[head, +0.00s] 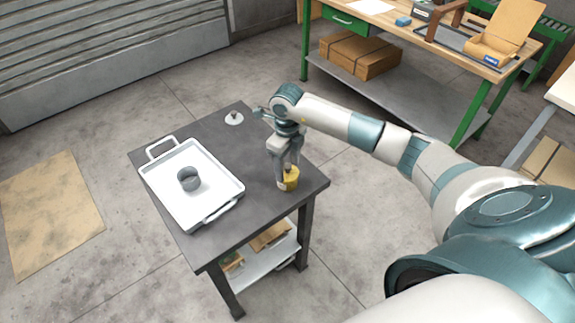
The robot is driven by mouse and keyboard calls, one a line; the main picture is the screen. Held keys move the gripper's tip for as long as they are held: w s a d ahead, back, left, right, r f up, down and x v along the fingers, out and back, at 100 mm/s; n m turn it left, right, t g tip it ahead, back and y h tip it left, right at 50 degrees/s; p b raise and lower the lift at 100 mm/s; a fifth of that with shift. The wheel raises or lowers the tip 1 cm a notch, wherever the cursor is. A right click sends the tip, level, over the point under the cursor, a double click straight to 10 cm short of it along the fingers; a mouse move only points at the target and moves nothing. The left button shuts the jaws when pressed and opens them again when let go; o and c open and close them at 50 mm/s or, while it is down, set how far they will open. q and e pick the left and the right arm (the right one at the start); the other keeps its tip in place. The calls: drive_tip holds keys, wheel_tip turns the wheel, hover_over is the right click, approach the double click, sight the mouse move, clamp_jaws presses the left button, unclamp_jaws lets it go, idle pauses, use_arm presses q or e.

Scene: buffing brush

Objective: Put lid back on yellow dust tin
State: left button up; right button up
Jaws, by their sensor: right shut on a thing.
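The yellow dust tin (291,182) stands upright near the right edge of the dark table. My right gripper (287,176) points down right at the tin's top, its fingers shut on what looks like the small dark knob of the lid. The lid itself is too small and too covered by the fingers to make out; I cannot tell if it rests on the tin or is just above it. A white disc with a dark knob (234,118) lies at the table's back corner, apart from the tin. My left gripper is not in view.
A white tray (165,197) with handles takes up the table's left part and holds a round grey pot (189,179). The dark tabletop (240,160) is clear between tray and tin. A green-legged workbench (410,40) stands behind. Cardboard (50,210) lies on the floor at left.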

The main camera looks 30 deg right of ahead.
idle(0.4)
idle(0.3)
drive_tip(key=o, duration=1.6)
drive_tip(key=shift+r, duration=0.15)
drive_tip(key=shift+r+p, duration=1.8)
drive_tip(key=shift+r, duration=1.55)
drive_tip(key=shift+c, duration=0.5)
clamp_jaws()
drive_tip(key=shift+f+b, duration=1.65)
drive_tip(key=shift+f, duration=0.35)
